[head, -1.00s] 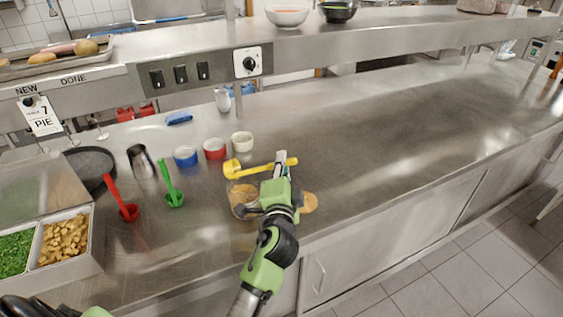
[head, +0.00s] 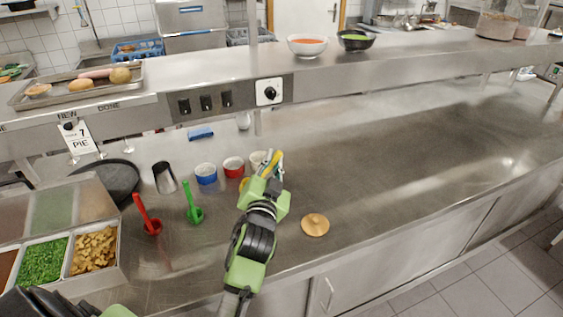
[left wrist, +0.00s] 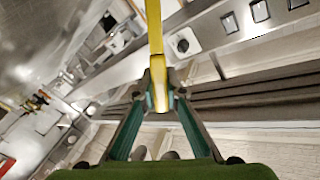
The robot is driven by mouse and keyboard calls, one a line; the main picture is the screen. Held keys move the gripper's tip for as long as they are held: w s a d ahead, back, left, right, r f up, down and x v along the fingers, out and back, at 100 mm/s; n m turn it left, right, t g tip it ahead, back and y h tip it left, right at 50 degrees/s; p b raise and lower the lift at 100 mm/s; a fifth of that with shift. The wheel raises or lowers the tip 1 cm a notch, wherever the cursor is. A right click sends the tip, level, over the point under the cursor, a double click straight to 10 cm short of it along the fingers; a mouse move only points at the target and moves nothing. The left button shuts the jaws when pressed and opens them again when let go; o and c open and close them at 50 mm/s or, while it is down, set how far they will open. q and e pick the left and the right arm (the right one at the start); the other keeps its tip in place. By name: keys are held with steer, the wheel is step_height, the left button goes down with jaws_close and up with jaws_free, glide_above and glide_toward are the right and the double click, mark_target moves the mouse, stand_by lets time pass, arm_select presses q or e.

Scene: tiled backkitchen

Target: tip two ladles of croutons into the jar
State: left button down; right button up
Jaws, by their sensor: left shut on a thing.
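My left gripper (head: 268,180) is shut on the handle of a yellow ladle (head: 273,162), above the counter near the small pots. The handle also shows in the left wrist view (left wrist: 154,30), between the fingertips (left wrist: 160,88). A bit of yellow shows left of the gripper; whether the ladle's bowl holds anything cannot be seen. The jar is hidden behind my left arm. A round wooden lid (head: 315,225) lies on the counter to the right of the arm. Croutons (head: 94,250) fill a compartment of the steel bin at the left. My right gripper is not in view.
Red (head: 152,226) and green (head: 195,215) ladles stand left of my arm. Blue (head: 206,174), red (head: 233,166) and white pots stand behind them, with a metal cup (head: 164,178) and dark pan (head: 115,180). A shelf (head: 330,62) overhangs the back. The counter's right side is clear.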

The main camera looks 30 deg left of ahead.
arm_select(q)
steer(key=s+a+r+n, duration=0.3)
steer(key=a+r+n, duration=0.2)
steer(key=a, duration=0.3)
steer(key=shift+r+n+p, duration=0.2)
steer(key=shift+n+p, duration=0.2)
steer(key=shift+n, duration=0.3)
